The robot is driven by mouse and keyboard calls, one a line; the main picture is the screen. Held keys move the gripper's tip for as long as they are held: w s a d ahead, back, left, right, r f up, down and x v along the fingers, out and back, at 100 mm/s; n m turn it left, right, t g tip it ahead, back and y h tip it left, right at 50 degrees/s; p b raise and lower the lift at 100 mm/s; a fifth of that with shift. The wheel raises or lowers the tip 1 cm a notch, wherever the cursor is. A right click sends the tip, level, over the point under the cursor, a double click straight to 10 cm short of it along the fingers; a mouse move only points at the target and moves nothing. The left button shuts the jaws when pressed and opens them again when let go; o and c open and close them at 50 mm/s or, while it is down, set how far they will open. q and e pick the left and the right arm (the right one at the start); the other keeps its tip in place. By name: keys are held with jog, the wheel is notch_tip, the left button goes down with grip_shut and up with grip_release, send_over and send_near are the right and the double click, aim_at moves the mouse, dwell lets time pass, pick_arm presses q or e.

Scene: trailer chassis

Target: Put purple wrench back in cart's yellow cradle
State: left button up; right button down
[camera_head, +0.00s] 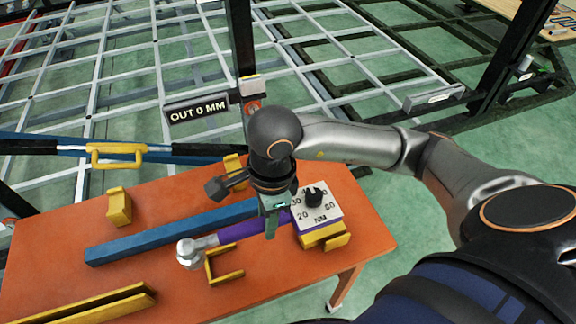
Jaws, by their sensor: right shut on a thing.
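The purple wrench (238,230) has a purple handle and a silver head (190,252) that points left. It lies roughly level over the orange cart top (180,285). My right gripper (271,222) points down and is shut on the wrench's handle, near its right end. A yellow U-shaped cradle bracket (225,278) stands just in front of the wrench, near its head. Another yellow bracket (325,238) is at the right, under a white dial block (318,213). I cannot tell whether the wrench touches either bracket. My left gripper is out of view.
A blue bar (150,235) lies behind the wrench. Yellow brackets stand at the left (119,207) and behind my gripper (234,168). A yellow channel (100,303) lies at front left. A dark post with an "OUT 0 MM" sign (197,108) rises behind the cart.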

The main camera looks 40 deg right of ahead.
jog(key=d+f, duration=0.1)
jog(key=f, duration=0.1)
jog(key=d+f, duration=0.2)
jog(key=f, duration=0.1)
jog(key=d+f, duration=0.2)
jog(key=f, duration=0.1)
jog(key=shift+w, duration=0.15)
jog(key=shift+f, duration=0.45)
